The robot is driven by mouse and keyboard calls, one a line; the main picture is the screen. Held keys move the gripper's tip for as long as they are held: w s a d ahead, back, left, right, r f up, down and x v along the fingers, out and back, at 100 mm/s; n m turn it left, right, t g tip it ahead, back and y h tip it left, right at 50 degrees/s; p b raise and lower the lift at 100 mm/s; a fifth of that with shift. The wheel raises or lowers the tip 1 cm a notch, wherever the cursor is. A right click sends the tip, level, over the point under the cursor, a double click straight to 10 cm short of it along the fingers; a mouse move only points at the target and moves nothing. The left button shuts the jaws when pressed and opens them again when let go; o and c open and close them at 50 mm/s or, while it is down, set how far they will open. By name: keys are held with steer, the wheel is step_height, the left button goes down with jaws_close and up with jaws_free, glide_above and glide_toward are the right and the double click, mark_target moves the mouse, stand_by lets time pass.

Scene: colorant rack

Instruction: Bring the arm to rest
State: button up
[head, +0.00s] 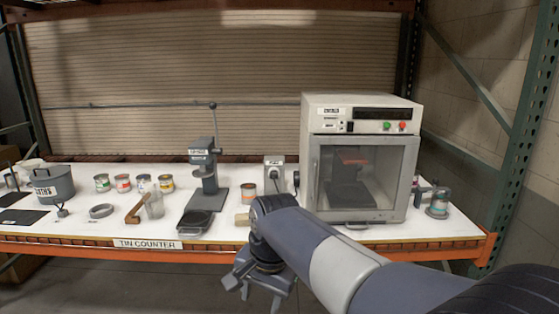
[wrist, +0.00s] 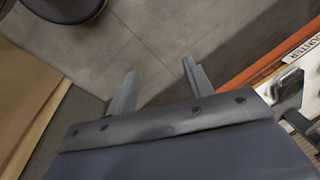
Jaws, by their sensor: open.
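My arm reaches from the lower right of the head view. My gripper (head: 262,284) hangs in front of the counter's front edge, below the level of the top. In the wrist view my gripper (wrist: 157,85) shows two fingers spread apart with only grey floor between them. It is open and empty. My forearm hides part of the counter's front edge and the area below the white cabinet.
The white counter (head: 120,232) has an orange front beam. On it stand a glass-door cabinet (head: 361,160), a grey press (head: 205,170), several small cans, a grey pot (head: 53,186) and a clamp-like device (head: 438,203). The floor before the counter looks clear.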

steer(key=s+d+f+n+h+b, duration=0.1)
steer(key=s+d+f+n+b, duration=0.2)
steer(key=s+d+f, duration=0.8)
steer(key=shift+s+d+t+b, duration=0.35)
steer(key=shift+s+d, duration=1.1)
steer(key=shift+d, duration=0.65)
